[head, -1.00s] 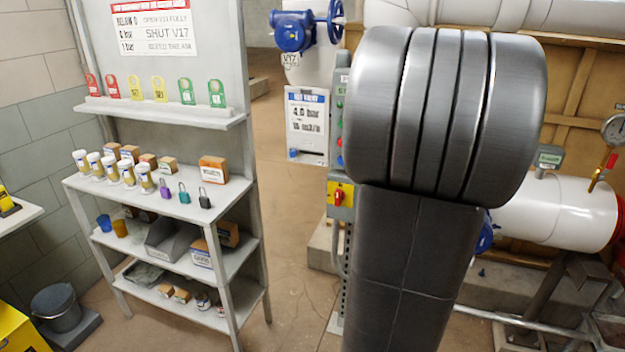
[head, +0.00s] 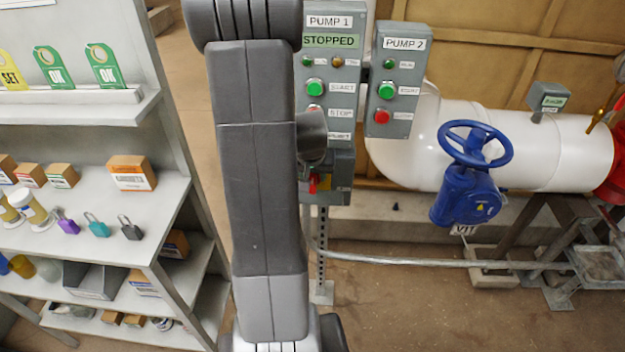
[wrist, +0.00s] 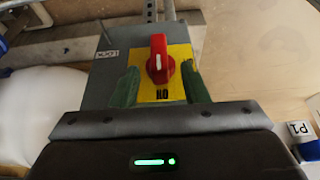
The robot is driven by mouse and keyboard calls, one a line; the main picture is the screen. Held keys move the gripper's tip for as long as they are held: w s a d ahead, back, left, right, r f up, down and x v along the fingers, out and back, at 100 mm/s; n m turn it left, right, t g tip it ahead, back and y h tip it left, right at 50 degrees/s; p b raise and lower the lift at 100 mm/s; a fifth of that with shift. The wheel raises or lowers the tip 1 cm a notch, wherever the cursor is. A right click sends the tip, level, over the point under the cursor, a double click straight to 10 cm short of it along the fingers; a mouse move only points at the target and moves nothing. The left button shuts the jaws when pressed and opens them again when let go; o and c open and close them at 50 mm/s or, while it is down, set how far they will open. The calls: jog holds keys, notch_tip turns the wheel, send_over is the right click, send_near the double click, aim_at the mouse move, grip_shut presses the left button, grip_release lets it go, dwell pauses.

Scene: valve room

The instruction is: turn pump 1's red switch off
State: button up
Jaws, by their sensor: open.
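Pump 1's red switch (wrist: 159,58) shows in the wrist view on a yellow plate (wrist: 180,60) on a grey box. Its handle stands nearly upright in the picture, its white mark towards the upside-down word ON. My gripper (wrist: 159,87) is open, its green fingers apart to either side of the yellow plate's lower part, with nothing between them held. Whether they touch the box is unclear. In the head view the switch (head: 313,184) is partly hidden by my arm, below the pump 1 panel (head: 343,72), which reads STOPPED.
The pump 2 panel (head: 399,75) stands close right of pump 1's. A blue valve wheel (head: 475,145) is on the white pipe (head: 540,140) further right. A grey shelf (head: 150,218) with tags, boxes and padlocks stands left.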

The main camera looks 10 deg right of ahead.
aim_at(312, 177)
jog(key=shift+x, duration=2.2)
jog(key=shift+d, duration=0.1)
jog(key=shift+c, duration=0.2)
jog(key=c, duration=0.6)
